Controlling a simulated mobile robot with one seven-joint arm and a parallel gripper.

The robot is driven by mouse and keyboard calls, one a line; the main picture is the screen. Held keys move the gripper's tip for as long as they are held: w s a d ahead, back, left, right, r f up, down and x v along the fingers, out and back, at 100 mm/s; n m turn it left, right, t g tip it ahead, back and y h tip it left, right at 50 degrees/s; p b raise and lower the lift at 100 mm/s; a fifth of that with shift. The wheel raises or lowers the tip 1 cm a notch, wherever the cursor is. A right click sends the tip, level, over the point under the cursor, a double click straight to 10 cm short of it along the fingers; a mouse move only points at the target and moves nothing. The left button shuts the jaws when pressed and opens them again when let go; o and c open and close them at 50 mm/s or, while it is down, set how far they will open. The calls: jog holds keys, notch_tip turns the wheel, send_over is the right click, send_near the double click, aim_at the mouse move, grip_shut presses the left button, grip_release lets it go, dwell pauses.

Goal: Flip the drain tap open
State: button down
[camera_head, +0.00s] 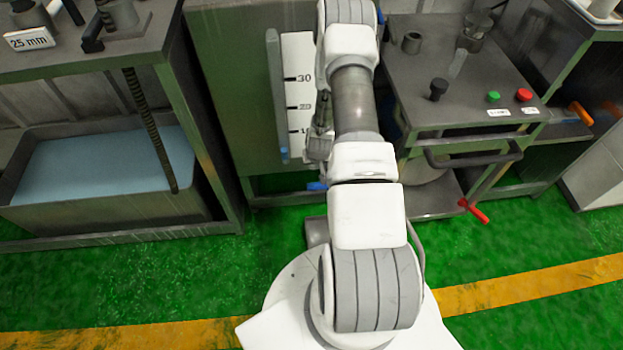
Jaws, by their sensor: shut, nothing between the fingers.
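A small blue lever (317,186) shows low on the green tank, below the level gauge; it looks like the drain tap's handle. The tap's body is mostly hidden behind my arm, so I cannot tell its exact position. My gripper (318,152) is just above the blue lever in the picture, in front of the gauge's right edge. It is partly hidden by my own arm. It is shut and empty. I cannot tell whether it touches the lever.
The gauge board (299,85) is marked 10 to 30, with a blue-filled tube (283,152) on its left. A bench with a blue-filled basin (95,165) stands left.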

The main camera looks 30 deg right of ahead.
aim_at(321, 187)
jog(key=shift+s+d+f, duration=0.1)
jog(key=shift+s+f, duration=0.05)
jog(key=shift+f, duration=0.45)
jog(key=shift+s+f, duration=0.15)
jog(key=shift+f, duration=0.4)
jog(key=b+x, duration=0.4)
jog(key=x, duration=0.6)
